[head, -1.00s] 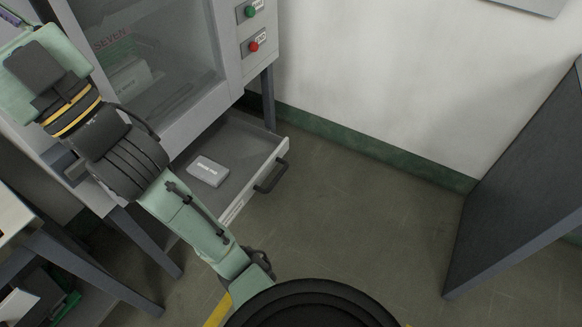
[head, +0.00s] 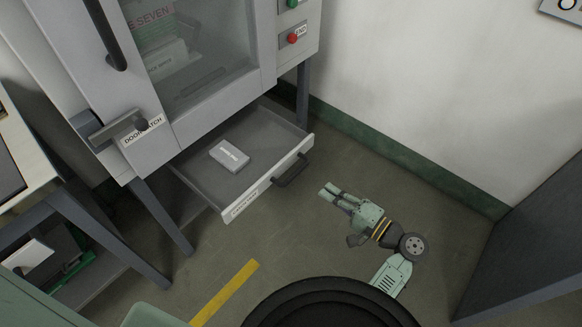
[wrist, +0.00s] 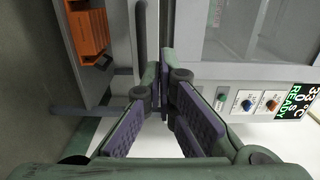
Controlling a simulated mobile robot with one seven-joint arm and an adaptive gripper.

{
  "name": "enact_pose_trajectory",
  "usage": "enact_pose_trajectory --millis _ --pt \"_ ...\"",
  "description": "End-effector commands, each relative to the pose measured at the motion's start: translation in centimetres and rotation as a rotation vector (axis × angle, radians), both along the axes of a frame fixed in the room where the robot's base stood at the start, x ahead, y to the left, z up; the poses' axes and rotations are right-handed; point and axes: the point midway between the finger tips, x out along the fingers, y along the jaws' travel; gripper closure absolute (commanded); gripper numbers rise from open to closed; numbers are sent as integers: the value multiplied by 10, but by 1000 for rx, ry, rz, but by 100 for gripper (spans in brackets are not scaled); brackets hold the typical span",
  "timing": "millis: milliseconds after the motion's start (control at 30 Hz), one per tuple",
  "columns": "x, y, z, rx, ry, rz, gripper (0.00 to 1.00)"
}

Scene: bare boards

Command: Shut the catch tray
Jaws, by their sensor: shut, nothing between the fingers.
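The catch tray (head: 245,205) is a grey drawer pulled out beneath the machine in the head view. Its pale front panel carries a label and a dark bar handle (head: 293,170). A small grey box (head: 230,155) with pale lettering lies inside it. My gripper (head: 325,190) is to the right of the tray front, apart from the handle in the picture, with its fingers pointing left towards it. It is shut and empty. In the wrist view, the fingertips (wrist: 165,80) are close together in front of the machine; I cannot identify the tray there.
The machine (head: 200,125) has a glass door, a door latch (head: 122,128) and a red button (head: 292,38). Its legs flank the tray. A bench (head: 75,225) stands at left, a dark panel (head: 530,240) at right. Open floor lies before the tray. The wrist view shows an orange object (wrist: 86,32).

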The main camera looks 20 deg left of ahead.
Motion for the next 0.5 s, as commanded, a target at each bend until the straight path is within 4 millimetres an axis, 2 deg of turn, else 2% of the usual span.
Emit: enact_pose_trajectory --millis 167,500 --pt "1 12 1 12 5 7 100" --pt "26 79 3 9 5 9 100"
